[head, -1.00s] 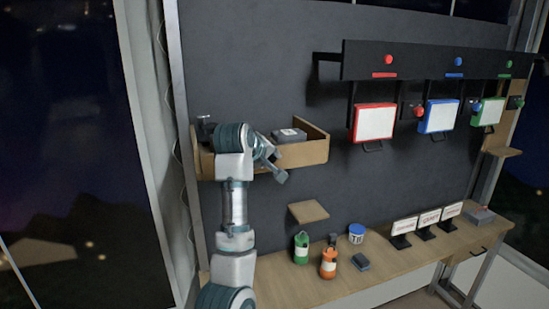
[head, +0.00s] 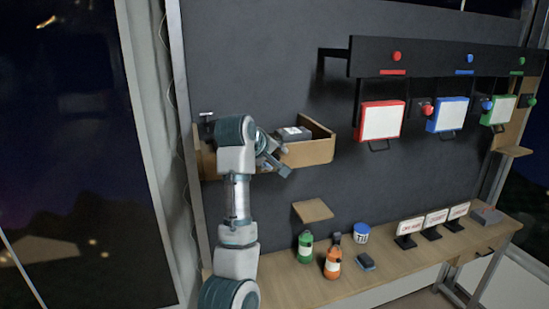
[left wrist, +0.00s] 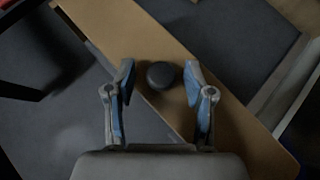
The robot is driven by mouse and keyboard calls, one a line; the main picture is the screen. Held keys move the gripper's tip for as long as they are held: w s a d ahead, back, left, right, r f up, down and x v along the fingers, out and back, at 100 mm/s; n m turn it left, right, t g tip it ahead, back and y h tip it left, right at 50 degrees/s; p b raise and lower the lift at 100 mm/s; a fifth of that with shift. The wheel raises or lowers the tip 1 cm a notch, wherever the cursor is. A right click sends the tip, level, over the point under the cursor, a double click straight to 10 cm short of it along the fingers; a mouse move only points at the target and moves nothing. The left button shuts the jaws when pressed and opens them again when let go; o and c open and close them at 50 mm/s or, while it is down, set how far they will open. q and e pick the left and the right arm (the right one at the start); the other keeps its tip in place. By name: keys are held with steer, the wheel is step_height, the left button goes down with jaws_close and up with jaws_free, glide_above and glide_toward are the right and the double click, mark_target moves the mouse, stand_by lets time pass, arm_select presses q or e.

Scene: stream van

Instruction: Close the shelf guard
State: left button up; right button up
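The wooden shelf guard (head: 310,153) is the front board of a wall shelf at the left of the dark panel in the head view. My left gripper (head: 274,158) is in front of this board, and my arm hides its left part. In the left wrist view the board (left wrist: 238,128) runs diagonally under the gripper. A round black knob (left wrist: 162,76) on it lies between the two blue-grey fingertips of my left gripper (left wrist: 158,70). The fingers are open, with a visible gap on each side of the knob. My right gripper is in neither view.
Below are a small wooden ledge (head: 312,210) and a workbench (head: 290,283) with a green bottle (head: 305,247), an orange bottle (head: 333,260) and a blue-white tub (head: 361,234). Framed panels hang at the right, clear of the arm.

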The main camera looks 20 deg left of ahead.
arm_select(q)
steer(key=shift+s+r, duration=0.15)
steer(key=shift+s, duration=0.1)
steer(key=v, duration=1.1)
